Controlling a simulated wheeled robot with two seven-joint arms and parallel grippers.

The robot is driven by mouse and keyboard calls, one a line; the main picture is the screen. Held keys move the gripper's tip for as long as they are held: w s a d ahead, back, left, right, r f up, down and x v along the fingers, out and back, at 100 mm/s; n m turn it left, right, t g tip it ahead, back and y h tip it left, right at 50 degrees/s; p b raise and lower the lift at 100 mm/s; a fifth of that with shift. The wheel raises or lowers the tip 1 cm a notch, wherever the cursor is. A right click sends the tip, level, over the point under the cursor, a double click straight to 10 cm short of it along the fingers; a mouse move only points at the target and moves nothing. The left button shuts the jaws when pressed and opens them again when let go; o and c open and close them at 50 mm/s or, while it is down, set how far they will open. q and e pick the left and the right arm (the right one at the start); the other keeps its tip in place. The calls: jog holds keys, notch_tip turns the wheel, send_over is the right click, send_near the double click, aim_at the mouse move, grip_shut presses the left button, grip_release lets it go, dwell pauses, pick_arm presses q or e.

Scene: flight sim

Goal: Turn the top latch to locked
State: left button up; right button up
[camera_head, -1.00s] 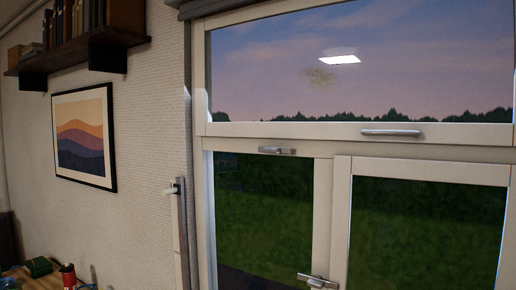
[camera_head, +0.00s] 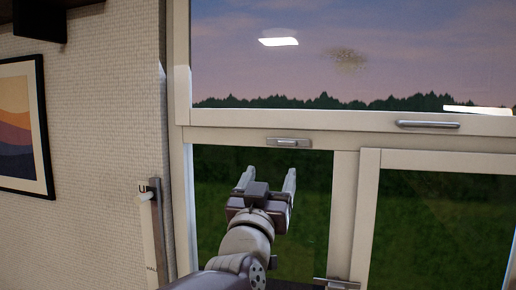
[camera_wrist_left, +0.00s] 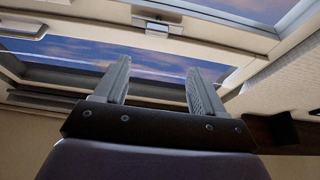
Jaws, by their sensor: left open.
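The top latch (camera_head: 288,142) is a small grey metal fitting on the white crossbar below the upper pane. Its lever appears to lie roughly sideways; its exact angle is too small to tell. My left gripper (camera_head: 268,178) is open and empty, its two fingers pointing up just below the latch, apart from it. In the left wrist view, the gripper fingers (camera_wrist_left: 158,68) stand apart, and a fitting that looks like the latch (camera_wrist_left: 150,25) shows on the frame beyond them. My right gripper is out of view.
A grey bar handle (camera_head: 428,124) is on the upper sash to the right. A lower latch (camera_head: 336,284) sits at the bottom edge near the middle post. A crank-like fitting (camera_head: 150,188) is on the left wall, by a framed picture (camera_head: 22,125).

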aim_at(286, 143)
pick_arm(q)
jog(key=p+x, duration=0.6)
jog(key=x, duration=0.4)
jog(key=shift+w+a, duration=0.1)
jog(key=shift+w, duration=0.05)
jog(key=shift+w+d+r+p, duration=0.35)
jog(key=shift+w+d+p, duration=0.15)
jog(key=shift+w+p, duration=0.2)
jog(key=shift+w+d, duration=0.15)
jog(key=shift+d, duration=0.25)
jog(key=shift+w+a, duration=0.15)
jog(key=shift+a, duration=0.15)
jog(key=shift+a+f, duration=0.1)
jog(key=shift+c, duration=1.2)
jog(key=c, duration=0.5)
jog(key=shift+d, duration=0.2)
jog(key=c, duration=0.3)
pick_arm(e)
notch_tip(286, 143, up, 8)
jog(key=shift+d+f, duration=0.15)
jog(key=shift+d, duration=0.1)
